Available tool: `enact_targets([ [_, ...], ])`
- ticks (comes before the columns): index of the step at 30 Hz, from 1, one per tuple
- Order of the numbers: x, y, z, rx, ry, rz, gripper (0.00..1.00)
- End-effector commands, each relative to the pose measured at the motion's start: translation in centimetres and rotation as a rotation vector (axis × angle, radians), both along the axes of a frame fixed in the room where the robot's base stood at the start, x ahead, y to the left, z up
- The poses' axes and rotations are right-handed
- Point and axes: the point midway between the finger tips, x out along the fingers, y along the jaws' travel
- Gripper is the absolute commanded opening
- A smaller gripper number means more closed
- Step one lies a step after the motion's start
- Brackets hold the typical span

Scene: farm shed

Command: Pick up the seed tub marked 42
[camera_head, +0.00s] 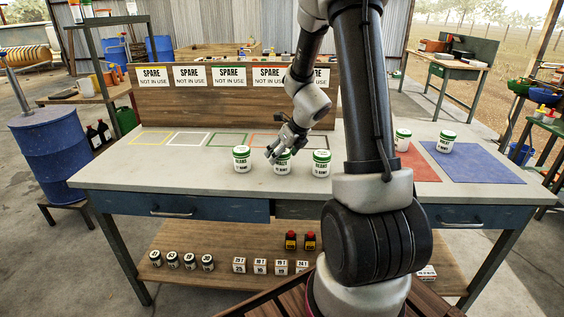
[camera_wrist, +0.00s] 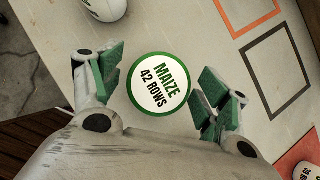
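The seed tub marked 42 (camera_wrist: 160,84) reads "MAIZE 42 ROWS" on its round white lid with a green rim in the wrist view. It sits upright on the grey table and is the middle of three tubs in the head view (camera_head: 282,168). My gripper (camera_wrist: 158,92) is open above it, with green-padded fingers on both sides of the lid. A gap shows at the left finger; the right finger is close to the rim, and I cannot tell whether it touches. In the head view my gripper (camera_head: 282,150) partly hides the tub's lid.
Similar green-lidded tubs stand to the left (camera_head: 241,160) and right (camera_head: 321,164). Two more tubs stand near the red mat (camera_head: 418,165) and blue mat (camera_head: 480,165). Coloured outlines lie behind, before a wooden board (camera_head: 225,108) with "SPARE" signs. The table's front left is clear.

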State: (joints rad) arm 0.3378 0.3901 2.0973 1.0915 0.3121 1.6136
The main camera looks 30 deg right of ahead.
Motion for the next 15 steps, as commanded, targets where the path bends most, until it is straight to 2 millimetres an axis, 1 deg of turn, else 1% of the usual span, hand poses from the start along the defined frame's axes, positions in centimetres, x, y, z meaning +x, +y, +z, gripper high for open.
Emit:
enact_targets([
  [1, -0.01, 0.00, 0.00, 0.000, 0.000, 0.000, 0.61],
  [5, -0.02, 0.00, 0.01, 0.000, 0.000, 0.000, 0.37],
  [6, -0.02, 0.00, 0.01, 0.000, 0.000, 0.000, 0.30],
  [7, -0.02, 0.00, 0.01, 0.000, 0.000, 0.000, 0.27],
  [15, 0.01, 0.00, 0.22, 0.000, -0.001, 0.001, 0.27],
])
